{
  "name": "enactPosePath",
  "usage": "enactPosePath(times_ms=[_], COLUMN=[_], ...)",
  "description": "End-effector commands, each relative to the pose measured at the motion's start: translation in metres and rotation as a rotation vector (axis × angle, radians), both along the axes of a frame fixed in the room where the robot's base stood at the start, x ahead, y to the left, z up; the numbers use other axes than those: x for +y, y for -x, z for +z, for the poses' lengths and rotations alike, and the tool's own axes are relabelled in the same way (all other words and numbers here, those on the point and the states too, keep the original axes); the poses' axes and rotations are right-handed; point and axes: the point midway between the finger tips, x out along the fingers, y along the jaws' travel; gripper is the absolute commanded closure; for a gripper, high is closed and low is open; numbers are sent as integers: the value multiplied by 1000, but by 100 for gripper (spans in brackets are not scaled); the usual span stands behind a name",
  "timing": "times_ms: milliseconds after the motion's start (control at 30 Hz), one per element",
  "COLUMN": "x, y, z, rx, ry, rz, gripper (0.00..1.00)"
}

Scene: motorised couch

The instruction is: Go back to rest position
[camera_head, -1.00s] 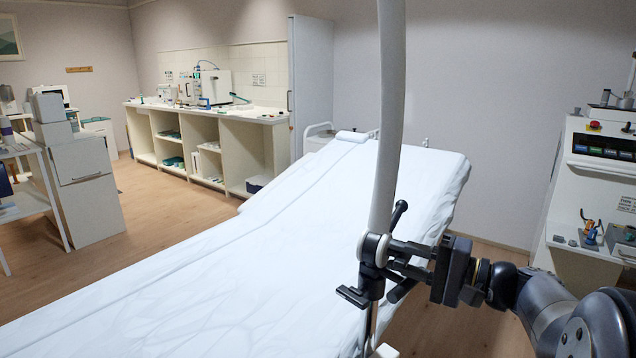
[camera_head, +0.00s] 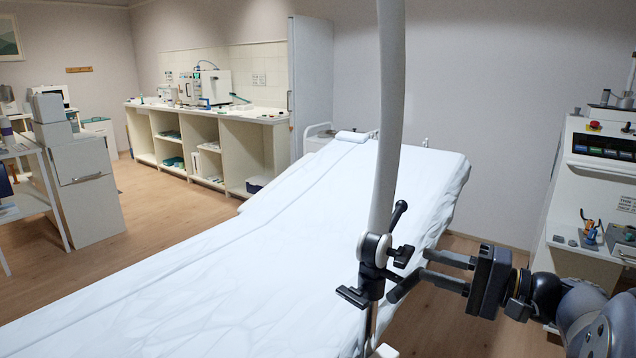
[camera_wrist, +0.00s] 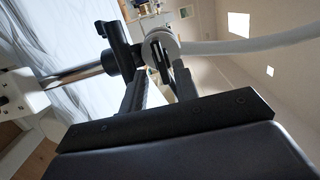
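My gripper (camera_head: 425,263) is at the lower right in the head view, just right of the black clamp (camera_head: 374,250) on the pole. A thick pale curved tube (camera_head: 388,120) rises from the clamp. The couch (camera_head: 250,260), under a white sheet, has its far end raised behind the clamp.
A white console (camera_head: 595,200) with small equipment stands at the right. A shelved counter (camera_head: 240,150) and a tall cabinet (camera_head: 312,85) are at the back wall. A drawer unit (camera_head: 85,190) stands at the left. Open wooden floor (camera_head: 165,215) lies left of the couch.

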Motion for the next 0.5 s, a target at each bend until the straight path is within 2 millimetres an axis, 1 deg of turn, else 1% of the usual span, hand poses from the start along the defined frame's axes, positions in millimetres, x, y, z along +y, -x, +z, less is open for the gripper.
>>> enactPosePath(times_ms=[33,367,400,500], x=[9,58,54,54], y=[-4,-34,-33,-33], z=[0,1,5,6], rx=[1,3,27,73], ry=[1,-2,-15,-43], rz=[5,4,-1,-1], gripper=[71,71,71,71])
